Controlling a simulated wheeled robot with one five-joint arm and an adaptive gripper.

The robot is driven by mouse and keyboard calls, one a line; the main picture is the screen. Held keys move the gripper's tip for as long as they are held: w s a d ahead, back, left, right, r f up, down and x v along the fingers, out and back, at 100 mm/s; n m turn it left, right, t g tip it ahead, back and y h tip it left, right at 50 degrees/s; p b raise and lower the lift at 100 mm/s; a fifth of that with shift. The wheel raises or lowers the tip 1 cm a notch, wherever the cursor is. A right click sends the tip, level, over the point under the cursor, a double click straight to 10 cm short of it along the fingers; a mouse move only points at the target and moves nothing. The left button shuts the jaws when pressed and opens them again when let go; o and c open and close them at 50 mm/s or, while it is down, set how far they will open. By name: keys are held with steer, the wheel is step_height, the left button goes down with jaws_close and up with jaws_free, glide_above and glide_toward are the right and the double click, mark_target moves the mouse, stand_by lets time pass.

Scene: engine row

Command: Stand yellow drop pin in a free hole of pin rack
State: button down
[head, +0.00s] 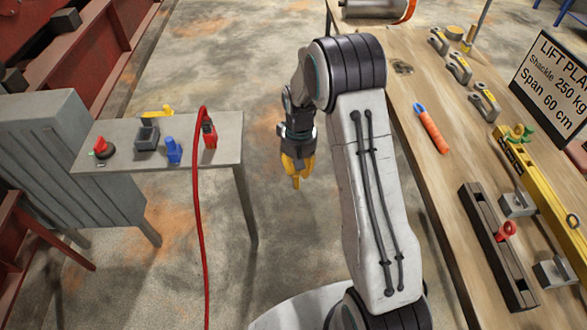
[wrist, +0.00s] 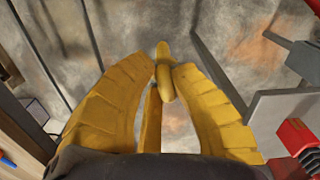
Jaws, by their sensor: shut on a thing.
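My gripper (head: 297,163) hangs over the open floor between the grey table and the wooden bench, its yellow fingers pointing down. In the wrist view my gripper (wrist: 163,80) is shut on the yellow drop pin (wrist: 162,56), which sticks out past the fingertips. In the head view the pin is hard to tell from the yellow fingers.
On the bench lie an orange-handled tool (head: 432,130), shackles (head: 459,68) and a yellow beam (head: 540,185). A sign (head: 552,85) stands behind.

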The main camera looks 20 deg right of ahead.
steer(key=s+d+r+m+p, duration=0.1)
steer(key=s+d+r+m, duration=0.3)
steer(key=d, duration=0.7)
steer(key=s+d+m, duration=0.3)
steer(key=s+d, duration=0.4)
steer(key=d, duration=0.5)
steer(key=s+d+r+m+p, duration=0.1)
steer(key=s+d+r+m, duration=0.3)
steer(key=d, duration=0.7)
steer(key=s+d+r+m, duration=0.2)
steer(key=s+d, duration=0.2)
steer(key=s, duration=0.5)
steer(key=s+d+r+m, duration=0.1)
steer(key=s+d+r, duration=0.15)
steer(key=s, duration=0.65)
steer(key=s+d+r+m, duration=0.2)
steer(key=s+d, duration=0.2)
steer(key=s, duration=0.5)
steer(key=s+a+r+n, duration=0.2)
steer(key=s+a+n, duration=0.2)
steer(key=n, duration=0.9)
steer(key=shift+s+a+r+n+y+p, duration=0.3)
steer(key=shift+s+a+p, duration=0.1)
steer(key=shift+a, duration=0.65)
